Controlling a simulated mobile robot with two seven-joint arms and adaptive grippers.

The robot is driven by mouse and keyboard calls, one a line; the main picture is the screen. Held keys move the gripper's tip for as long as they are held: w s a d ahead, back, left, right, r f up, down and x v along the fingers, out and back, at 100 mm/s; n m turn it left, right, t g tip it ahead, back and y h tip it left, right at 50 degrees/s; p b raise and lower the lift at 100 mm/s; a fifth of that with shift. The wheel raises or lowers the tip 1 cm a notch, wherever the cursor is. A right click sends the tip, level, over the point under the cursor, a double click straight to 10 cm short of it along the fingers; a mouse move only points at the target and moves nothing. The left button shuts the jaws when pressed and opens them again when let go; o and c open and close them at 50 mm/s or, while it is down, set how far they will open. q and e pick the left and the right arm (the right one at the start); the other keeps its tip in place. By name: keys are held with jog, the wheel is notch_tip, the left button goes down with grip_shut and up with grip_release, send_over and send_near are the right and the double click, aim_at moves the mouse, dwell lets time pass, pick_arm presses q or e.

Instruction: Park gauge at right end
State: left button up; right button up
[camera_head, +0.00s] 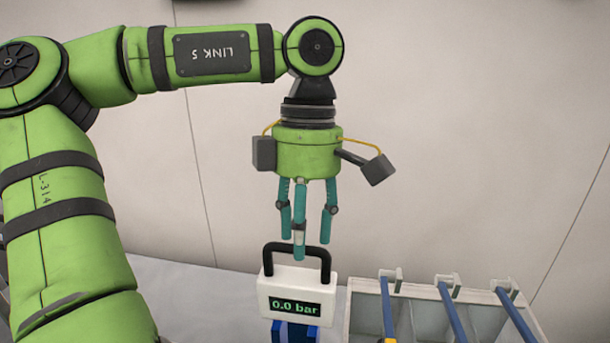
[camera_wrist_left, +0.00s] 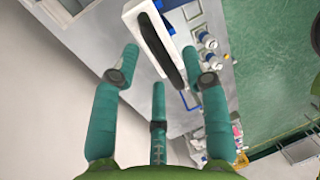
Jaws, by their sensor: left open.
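The gauge (camera_head: 295,297) is a white box with a black carrying handle (camera_head: 297,256) on top and a display that reads 0.0 bar. It stands upright, with a blue part (camera_head: 295,331) below it. My left gripper (camera_head: 302,232) has teal fingers pointing down, spread open and empty, just above the handle. In the left wrist view the open fingertips (camera_wrist_left: 160,65) show near the white gauge body (camera_wrist_left: 140,12) and its dark handle (camera_wrist_left: 161,50). I cannot tell whether any fingertip touches the handle. My right gripper is not in view.
A grey compartmented rack (camera_head: 428,318) with blue rods stands right of the gauge. The pale work surface (camera_head: 190,295) is clear to the gauge's left, and a plain wall (camera_head: 450,130) is behind. The left wrist view also shows several small blue-and-white parts (camera_wrist_left: 207,42) and a green floor (camera_wrist_left: 265,60).

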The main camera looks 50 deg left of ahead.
pick_arm(q)
notch_tip(320, 180, up, 11)
jog(key=w+a, duration=0.1)
jog(key=shift+w+a, duration=0.15)
jog(key=shift+w, duration=0.25)
dwell(0.4)
